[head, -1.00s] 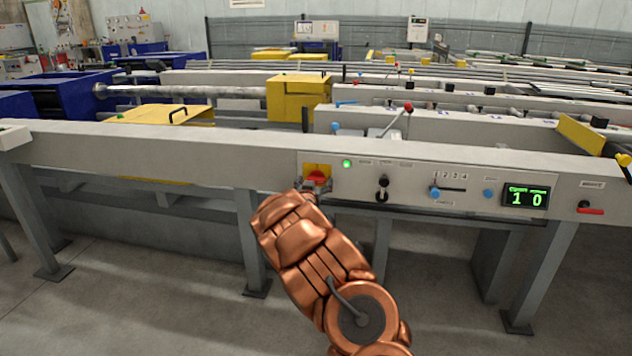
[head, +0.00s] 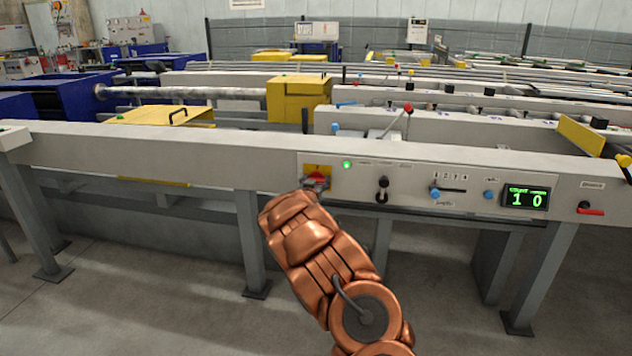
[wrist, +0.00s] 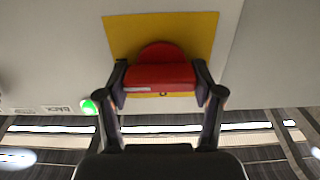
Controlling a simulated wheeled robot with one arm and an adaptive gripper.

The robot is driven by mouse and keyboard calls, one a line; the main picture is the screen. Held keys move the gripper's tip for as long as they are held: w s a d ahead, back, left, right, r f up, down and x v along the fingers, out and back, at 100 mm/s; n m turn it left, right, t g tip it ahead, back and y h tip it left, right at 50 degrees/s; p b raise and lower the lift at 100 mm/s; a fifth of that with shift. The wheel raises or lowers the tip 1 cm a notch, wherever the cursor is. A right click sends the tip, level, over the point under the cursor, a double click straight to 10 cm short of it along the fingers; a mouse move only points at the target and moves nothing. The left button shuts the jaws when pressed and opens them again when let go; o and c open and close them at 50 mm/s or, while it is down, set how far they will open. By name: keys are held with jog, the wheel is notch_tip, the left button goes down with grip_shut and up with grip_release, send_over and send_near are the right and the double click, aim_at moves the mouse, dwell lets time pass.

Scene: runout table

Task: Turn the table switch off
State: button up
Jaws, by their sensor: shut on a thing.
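The table switch (wrist: 160,76) is a red rotary knob on a yellow square plate (wrist: 118,32). In the wrist view its handle lies level across the picture, between the two fingers of my gripper (wrist: 160,88), which is shut on it. In the head view the red knob (head: 315,177) shows on the left part of the control panel, partly hidden by my gripper (head: 316,184). A green lamp (head: 347,165) beside the switch is lit; it also shows in the wrist view (wrist: 88,107).
Table legs (head: 251,240) stand below. The floor in front is clear.

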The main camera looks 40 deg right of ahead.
jog(key=c, duration=0.3)
jog(key=shift+c, duration=0.3)
jog(key=shift+n+p, duration=0.5)
jog(key=shift+p, duration=0.5)
jog(key=n+p, duration=0.2)
jog(key=p, duration=0.1)
jog(key=shift+a+r, duration=0.1)
jog(key=shift+r, duration=0.05)
jog(key=n+p, duration=0.4)
jog(key=shift+w, duration=0.1)
jog(key=n+p, duration=0.4)
jog(key=n, duration=0.1)
jog(key=shift+w+a+n+p, duration=0.1)
jog(key=shift+n+p, duration=0.3)
jog(key=shift+f+n+p, duration=0.15)
jog(key=shift+n+p, duration=0.65)
jog(key=shift+n, duration=0.5)
jog(key=shift+f+n+p, duration=0.1)
jog(key=shift+n+p, duration=0.65)
jog(key=shift+n, duration=0.55)
